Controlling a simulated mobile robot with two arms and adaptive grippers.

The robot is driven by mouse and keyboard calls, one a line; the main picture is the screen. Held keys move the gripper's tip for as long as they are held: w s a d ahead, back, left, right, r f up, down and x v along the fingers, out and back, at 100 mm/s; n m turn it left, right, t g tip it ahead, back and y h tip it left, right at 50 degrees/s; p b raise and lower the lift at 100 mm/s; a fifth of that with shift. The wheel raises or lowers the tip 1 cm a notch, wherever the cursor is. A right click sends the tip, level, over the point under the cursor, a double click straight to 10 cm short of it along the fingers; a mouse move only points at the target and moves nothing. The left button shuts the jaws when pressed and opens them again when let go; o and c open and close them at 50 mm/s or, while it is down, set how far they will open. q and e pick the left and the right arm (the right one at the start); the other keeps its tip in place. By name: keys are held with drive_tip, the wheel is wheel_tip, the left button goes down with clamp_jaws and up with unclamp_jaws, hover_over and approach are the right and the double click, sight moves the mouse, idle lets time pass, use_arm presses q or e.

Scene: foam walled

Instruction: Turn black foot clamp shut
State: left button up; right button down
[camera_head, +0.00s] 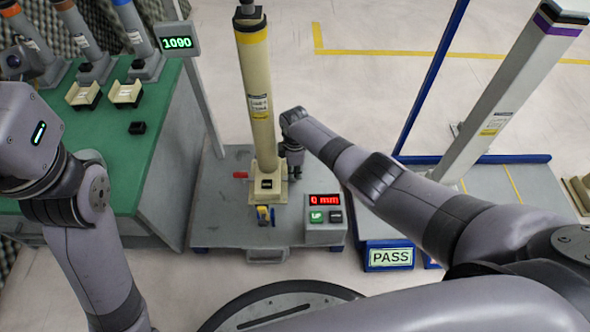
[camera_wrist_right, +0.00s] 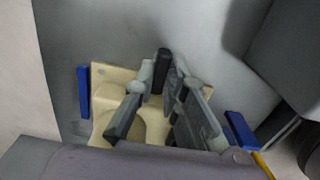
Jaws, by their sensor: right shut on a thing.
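The cream column (camera_head: 257,100) stands upright in a cream foot (camera_head: 267,185) on a grey platform. My right gripper (camera_head: 294,168) is low at the foot's right side, and in the head view it hides most of what it holds. In the right wrist view the fingers of my right gripper (camera_wrist_right: 165,88) are closed around the black foot clamp (camera_wrist_right: 163,64), a short upright black handle. Part of the cream foot (camera_wrist_right: 105,95) shows beneath them. My left arm shows at the left edge, but its gripper is not visible.
A red handle (camera_head: 240,175) is left of the foot, and blue and yellow handles (camera_head: 264,214) are in front. A control box (camera_head: 325,216) reads 0 mm. A green table (camera_head: 110,170) is left.

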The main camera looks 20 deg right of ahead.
sight(295, 173)
drive_tip(key=c, duration=1.7)
unclamp_jaws()
drive_tip(key=shift+o, duration=0.3)
wheel_tip(295, 173, up, 12)
